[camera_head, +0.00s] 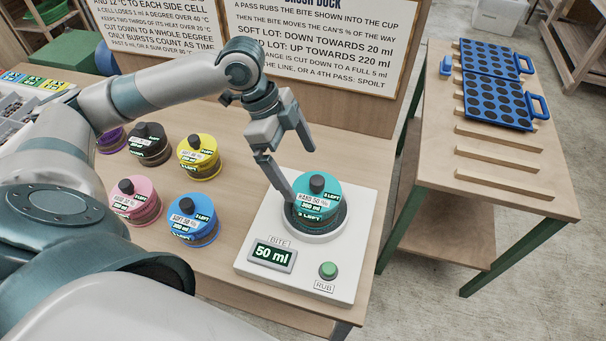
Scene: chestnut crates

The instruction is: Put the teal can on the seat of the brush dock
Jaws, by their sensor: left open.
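The teal can (328,196) stands upright in the round dark seat (299,219) of the white brush dock (347,271). It has a black knob on top, and its label reads HARD and 350 ml or similar small text. My left gripper (300,173) is just behind and to the left of the can, with its fingers apart. One finger reaches down close beside the can's left side; I cannot tell whether it touches. The dock's display (271,254) reads 50 ml. A green RUB button (328,270) is at its front right. My right gripper is not in view.
Yellow (200,154), black (149,146), pink (135,201), blue (193,219) and purple (111,139) cans stand left of the dock. Notice boards (300,38) rise behind. A separate slatted wooden table (505,165) at right holds blue trays (497,101).

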